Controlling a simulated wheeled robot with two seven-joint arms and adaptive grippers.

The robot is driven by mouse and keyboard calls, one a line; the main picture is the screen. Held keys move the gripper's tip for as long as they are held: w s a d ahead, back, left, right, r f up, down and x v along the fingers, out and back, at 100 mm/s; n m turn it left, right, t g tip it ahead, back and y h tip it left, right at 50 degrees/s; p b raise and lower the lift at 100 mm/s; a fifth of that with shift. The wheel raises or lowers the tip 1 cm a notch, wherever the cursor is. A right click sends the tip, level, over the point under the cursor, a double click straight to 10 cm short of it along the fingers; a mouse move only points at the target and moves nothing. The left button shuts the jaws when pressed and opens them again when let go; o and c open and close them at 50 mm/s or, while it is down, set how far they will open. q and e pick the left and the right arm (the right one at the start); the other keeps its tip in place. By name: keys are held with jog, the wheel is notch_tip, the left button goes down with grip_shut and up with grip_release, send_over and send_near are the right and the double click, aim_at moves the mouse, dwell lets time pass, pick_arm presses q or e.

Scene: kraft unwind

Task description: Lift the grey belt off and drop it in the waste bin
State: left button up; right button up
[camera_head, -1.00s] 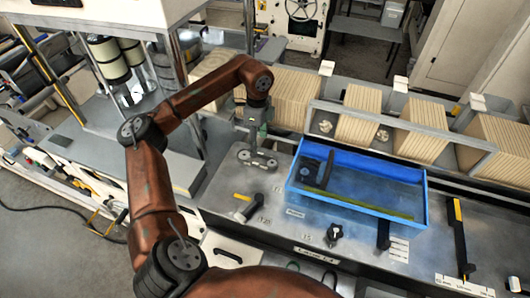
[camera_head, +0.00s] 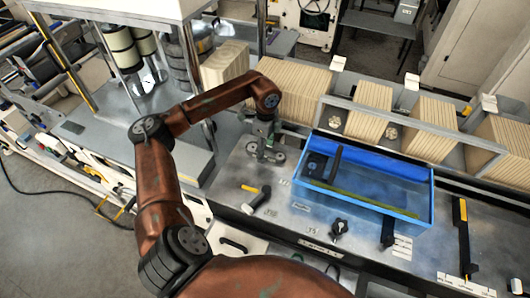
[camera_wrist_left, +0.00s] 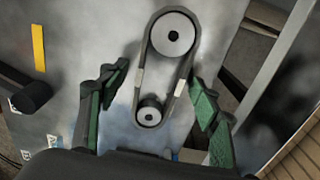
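The grey belt (camera_wrist_left: 172,11) is looped around a large pulley (camera_wrist_left: 172,36) and a small pulley (camera_wrist_left: 149,113), with a pale tab on each of its two runs. My left gripper (camera_wrist_left: 160,80) is open, with one green-padded finger on each side of the belt and clear gaps to it. In the head view this gripper (camera_head: 263,140) points down just over the pulleys, partly hiding the belt. A blue open bin (camera_head: 360,207) stands to its right on the metal deck; I cannot read its label. My right gripper is not in view.
The blue bin holds a dark part and a long yellow-green strip. A black handle (camera_head: 256,199) with a yellow mark lies in front of the pulleys. Pale ribbed stacks (camera_head: 290,90) in a grey-railed rack line the back. A metal post rises behind my arm.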

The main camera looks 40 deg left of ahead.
pick_arm(q)
jog(key=c, duration=1.1)
jog(key=shift+c, duration=0.2)
jog(key=shift+r, duration=0.1)
